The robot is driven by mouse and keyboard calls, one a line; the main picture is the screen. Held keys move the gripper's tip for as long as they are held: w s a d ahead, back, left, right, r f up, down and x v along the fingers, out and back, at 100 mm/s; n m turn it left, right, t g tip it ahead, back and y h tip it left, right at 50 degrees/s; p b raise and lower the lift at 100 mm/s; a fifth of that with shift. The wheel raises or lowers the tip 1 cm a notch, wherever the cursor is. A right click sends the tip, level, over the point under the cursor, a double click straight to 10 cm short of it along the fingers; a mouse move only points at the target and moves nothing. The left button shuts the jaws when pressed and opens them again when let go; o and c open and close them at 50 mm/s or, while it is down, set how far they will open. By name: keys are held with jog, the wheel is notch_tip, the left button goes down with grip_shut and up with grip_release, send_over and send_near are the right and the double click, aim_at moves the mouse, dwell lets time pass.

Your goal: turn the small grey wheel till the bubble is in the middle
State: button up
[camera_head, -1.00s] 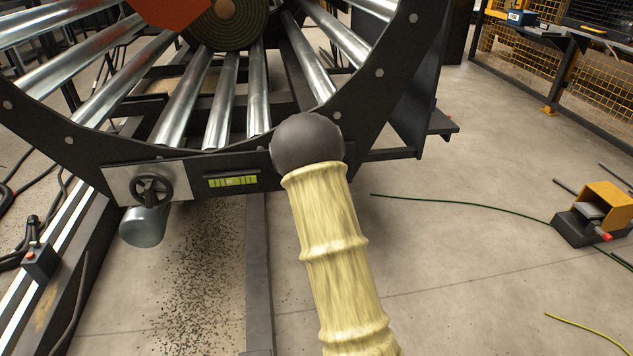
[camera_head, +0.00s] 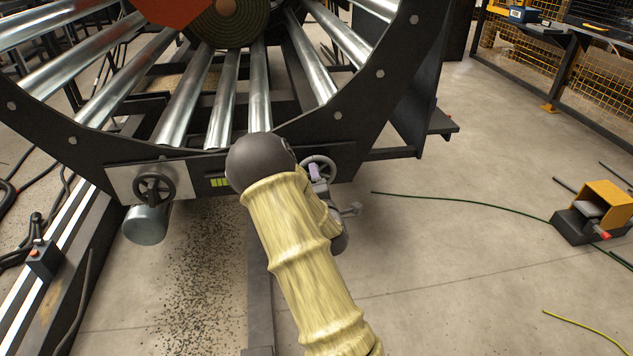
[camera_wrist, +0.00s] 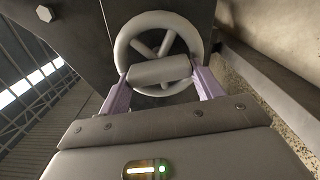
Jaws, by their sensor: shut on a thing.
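The small grey wheel (camera_head: 331,163) sits at the right of the black frame's lower beam, partly behind my arm. In the wrist view the wheel (camera_wrist: 160,18) faces me, with a rim, spokes and a thick grip bar across it. My gripper (camera_wrist: 160,74) has its two purple fingers at either end of this bar, shut on it. In the head view one purple finger of my gripper (camera_head: 315,173) shows against the wheel. The yellow-green level vial (camera_head: 218,182) shows only its left part. My arm covers the rest, and I cannot see the bubble.
A darker handwheel (camera_head: 153,188) is on a pale plate at the left of the same beam. A yellow-and-black pedal box (camera_head: 600,212) and a green cable are on the floor at right.

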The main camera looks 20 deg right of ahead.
jog(key=shift+a+f, duration=0.1)
jog(key=o, duration=1)
jog(key=shift+s, duration=0.1)
jog(key=shift+p+v, duration=7.6)
jog(key=shift+v, duration=1)
